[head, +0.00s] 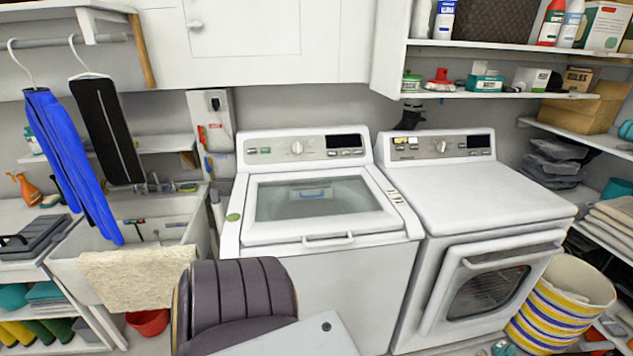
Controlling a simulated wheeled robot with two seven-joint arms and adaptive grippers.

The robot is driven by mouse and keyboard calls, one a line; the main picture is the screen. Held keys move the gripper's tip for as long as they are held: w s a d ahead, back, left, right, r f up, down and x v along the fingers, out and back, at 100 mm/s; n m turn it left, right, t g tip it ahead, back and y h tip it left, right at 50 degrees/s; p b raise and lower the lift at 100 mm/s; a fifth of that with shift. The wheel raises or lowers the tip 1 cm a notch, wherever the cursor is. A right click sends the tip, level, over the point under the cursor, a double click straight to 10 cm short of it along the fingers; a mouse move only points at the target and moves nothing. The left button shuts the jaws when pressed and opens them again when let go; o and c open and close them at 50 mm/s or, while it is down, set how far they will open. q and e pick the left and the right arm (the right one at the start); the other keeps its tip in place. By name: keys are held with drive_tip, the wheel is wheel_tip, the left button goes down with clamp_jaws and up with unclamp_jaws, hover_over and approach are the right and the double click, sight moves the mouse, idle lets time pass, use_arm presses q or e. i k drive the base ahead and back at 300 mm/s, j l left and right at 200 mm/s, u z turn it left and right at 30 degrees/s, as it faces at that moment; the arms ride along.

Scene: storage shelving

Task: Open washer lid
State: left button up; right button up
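The white top-loading washer (372,290) stands in the middle of the head view, against the back wall. Its lid (370,224) is shut, lying flush on the top, with a large glass window (305,197). A pale handle (328,240) sits at the middle of the lid's front edge. The control panel (297,148) with a round knob rises behind the lid. Neither of my grippers shows in the head view, and nothing is seen touching the lid.
A dark ribbed shape (236,296) covers the washer's lower left front; I cannot tell what it is. A white dryer (484,200) stands to the right, a striped basket (561,303) beyond it. A sink with a beige towel (137,276) is left. Shelves (500,45) hang above.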

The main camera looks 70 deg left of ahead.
sight(253, 232)
drive_tip(key=u, duration=2)
